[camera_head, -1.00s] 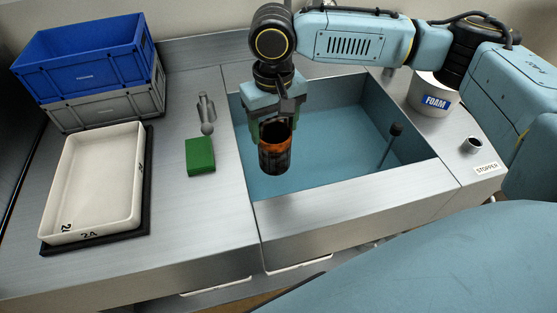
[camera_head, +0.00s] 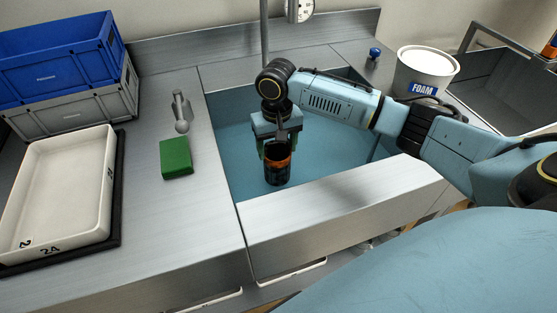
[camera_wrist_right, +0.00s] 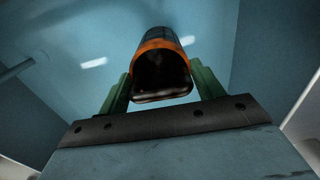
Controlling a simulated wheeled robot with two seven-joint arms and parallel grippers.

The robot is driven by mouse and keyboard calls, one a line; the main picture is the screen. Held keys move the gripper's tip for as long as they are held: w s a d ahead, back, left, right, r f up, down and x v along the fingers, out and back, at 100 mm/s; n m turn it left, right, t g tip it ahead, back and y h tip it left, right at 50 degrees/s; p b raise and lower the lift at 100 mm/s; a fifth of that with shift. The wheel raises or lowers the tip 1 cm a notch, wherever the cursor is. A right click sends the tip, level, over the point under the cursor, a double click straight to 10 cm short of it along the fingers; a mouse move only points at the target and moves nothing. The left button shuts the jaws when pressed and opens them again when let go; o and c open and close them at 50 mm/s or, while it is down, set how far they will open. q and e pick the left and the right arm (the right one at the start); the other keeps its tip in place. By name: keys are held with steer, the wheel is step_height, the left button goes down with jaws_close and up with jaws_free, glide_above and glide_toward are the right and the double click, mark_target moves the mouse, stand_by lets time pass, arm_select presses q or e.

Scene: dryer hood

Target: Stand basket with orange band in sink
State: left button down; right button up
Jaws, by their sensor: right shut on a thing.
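The basket with the orange band (camera_head: 277,172) is a dark cylinder with an orange band near its top. It hangs upright from my right gripper (camera_head: 276,148), inside the sink (camera_head: 232,170). The sink is a blue-floored basin set in the steel counter. In the right wrist view the basket (camera_wrist_right: 160,60) shows its dark open mouth and orange rim between the green fingers of my right gripper (camera_wrist_right: 162,90). The gripper is shut on it. Whether the basket's bottom touches the sink floor I cannot tell. My left gripper is not in view.
A green block (camera_head: 176,157) and a tap (camera_head: 181,112) are left of the sink. A white tray (camera_head: 62,190) and stacked blue (camera_head: 55,62) and grey (camera_head: 85,106) crates are farther left. A FOAM bucket (camera_head: 425,72) stands at the right, behind my arm.

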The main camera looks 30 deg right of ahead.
mark_target(277, 152)
step_height(277, 152, down, 5)
steer(key=shift+r+b, duration=0.1)
steer(key=shift+b, duration=0.5)
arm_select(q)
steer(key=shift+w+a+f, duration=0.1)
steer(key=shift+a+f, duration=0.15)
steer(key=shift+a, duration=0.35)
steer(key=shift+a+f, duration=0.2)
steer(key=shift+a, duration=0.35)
arm_select(e)
steer(key=o, duration=1)
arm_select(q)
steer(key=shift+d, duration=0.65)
arm_select(e)
step_height(277, 152, up, 11)
steer(key=p, duration=0.2)
steer(key=shift+p, duration=0.3)
steer(key=shift+r, duration=0.5)
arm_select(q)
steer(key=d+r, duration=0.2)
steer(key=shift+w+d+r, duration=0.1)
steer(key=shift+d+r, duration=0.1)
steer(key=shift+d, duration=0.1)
